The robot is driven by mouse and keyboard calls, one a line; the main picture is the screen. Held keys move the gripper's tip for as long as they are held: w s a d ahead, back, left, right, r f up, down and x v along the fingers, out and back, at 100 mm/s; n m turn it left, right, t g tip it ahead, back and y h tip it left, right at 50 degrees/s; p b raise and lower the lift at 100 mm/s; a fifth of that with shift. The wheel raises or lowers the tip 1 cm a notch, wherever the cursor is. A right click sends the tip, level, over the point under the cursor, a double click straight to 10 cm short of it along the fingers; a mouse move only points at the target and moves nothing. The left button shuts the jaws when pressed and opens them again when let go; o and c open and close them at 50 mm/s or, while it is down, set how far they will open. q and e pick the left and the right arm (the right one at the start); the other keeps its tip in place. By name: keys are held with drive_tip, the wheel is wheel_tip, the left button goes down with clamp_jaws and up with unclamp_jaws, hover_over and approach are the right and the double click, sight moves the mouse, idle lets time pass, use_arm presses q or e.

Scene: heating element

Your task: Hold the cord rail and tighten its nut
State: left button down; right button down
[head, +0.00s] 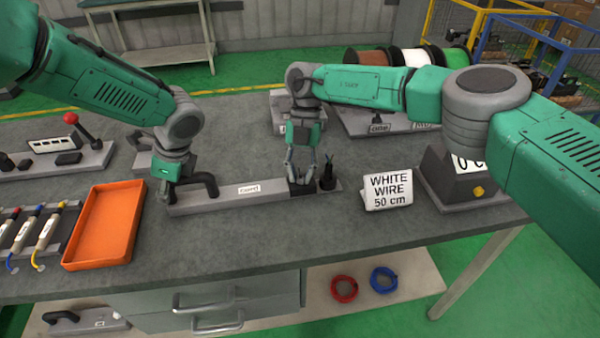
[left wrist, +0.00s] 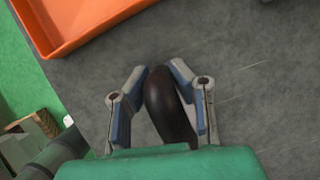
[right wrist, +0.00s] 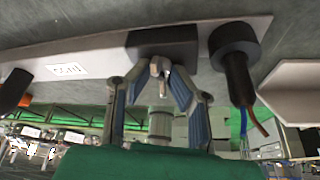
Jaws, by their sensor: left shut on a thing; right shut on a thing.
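The cord rail (head: 225,199) is a long grey bar with a white label, lying on the workbench. A black curved handle (head: 207,180) stands at its left end. My left gripper (head: 170,192) is shut on this handle, which shows between its fingers in the left wrist view (left wrist: 165,105). A black block (right wrist: 163,45) sits near the rail's other end, with a small metal nut (right wrist: 157,68) on it. My right gripper (right wrist: 162,72) points down at the block, its fingertips shut on the nut. The nut is hidden by the fingers in the head view.
A black cord holder (head: 327,180) with wires stands close beside my right gripper. A "WHITE WIRE 50 cm" sign (head: 387,190) is further right. An orange tray (head: 88,258) lies left of the rail. The bench in front of the rail is clear.

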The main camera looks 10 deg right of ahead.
use_arm(q)
drive_tip(key=shift+d, duration=0.1)
use_arm(e)
drive_tip(key=shift+a, duration=0.1)
drive_tip(key=c, duration=1.5)
unclamp_jaws()
drive_tip(key=shift+o, duration=0.2)
drive_tip(key=v, duration=0.7)
drive_tip(key=shift+w, duration=0.2)
drive_tip(key=shift+r, duration=0.1)
use_arm(q)
drive_tip(key=c, duration=1.3)
unclamp_jaws()
drive_tip(key=shift+c, duration=0.2)
drive_tip(key=shift+r, duration=0.1)
